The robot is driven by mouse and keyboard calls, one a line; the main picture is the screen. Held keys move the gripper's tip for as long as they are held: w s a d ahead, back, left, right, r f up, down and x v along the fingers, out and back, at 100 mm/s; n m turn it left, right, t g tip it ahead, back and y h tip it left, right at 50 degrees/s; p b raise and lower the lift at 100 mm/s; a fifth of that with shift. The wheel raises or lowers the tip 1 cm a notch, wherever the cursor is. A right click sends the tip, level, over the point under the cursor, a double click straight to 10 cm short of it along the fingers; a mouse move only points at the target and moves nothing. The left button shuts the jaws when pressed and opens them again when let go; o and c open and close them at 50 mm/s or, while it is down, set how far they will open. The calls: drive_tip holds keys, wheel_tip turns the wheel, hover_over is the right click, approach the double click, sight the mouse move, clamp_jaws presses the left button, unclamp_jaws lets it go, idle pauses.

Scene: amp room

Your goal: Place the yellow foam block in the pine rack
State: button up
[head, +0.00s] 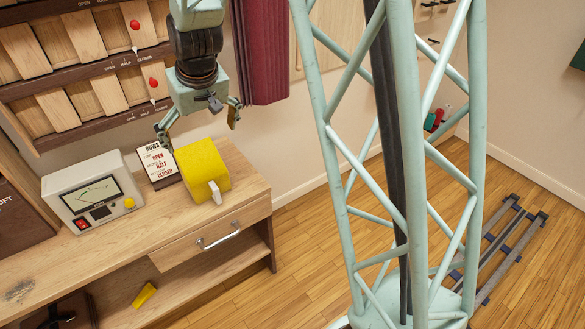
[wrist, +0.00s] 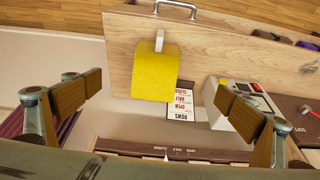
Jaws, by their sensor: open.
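A large yellow block (head: 203,168) with a rounded top rests on the wooden desk top, near its front edge. It also shows centrally in the wrist view (wrist: 155,78). A smaller yellow piece (head: 144,295) lies on the lower shelf; I cannot tell for certain which yellow thing is the foam block. My gripper (head: 197,122) is open and empty above the large block, its fingers apart on either side and not touching it. In the wrist view, my gripper (wrist: 160,90) also shows spread wide. A wall unit (head: 85,70) has pale wooden panels; I cannot tell whether it is the pine rack.
A white piece (head: 215,192) stands against the large block's front. A meter box (head: 92,190) and a printed card (head: 158,162) stand left of it. A maroon curtain (head: 262,50) hangs right of my gripper. The desk's drawer handle (head: 217,238) sticks out in front.

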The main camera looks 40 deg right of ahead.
drive_tip(key=s+r, duration=1.5)
drive_tip(key=s, duration=0.5)
drive_tip(key=s+r, duration=0.2)
drive_tip(key=s, duration=1)
drive_tip(key=s+r, duration=0.2)
drive_tip(key=s, duration=1)
drive_tip(key=shift+d+r, duration=0.2)
drive_tip(key=shift+r, duration=0.15)
drive_tip(key=shift+o, duration=0.4)
drive_tip(key=shift+w, duration=0.1)
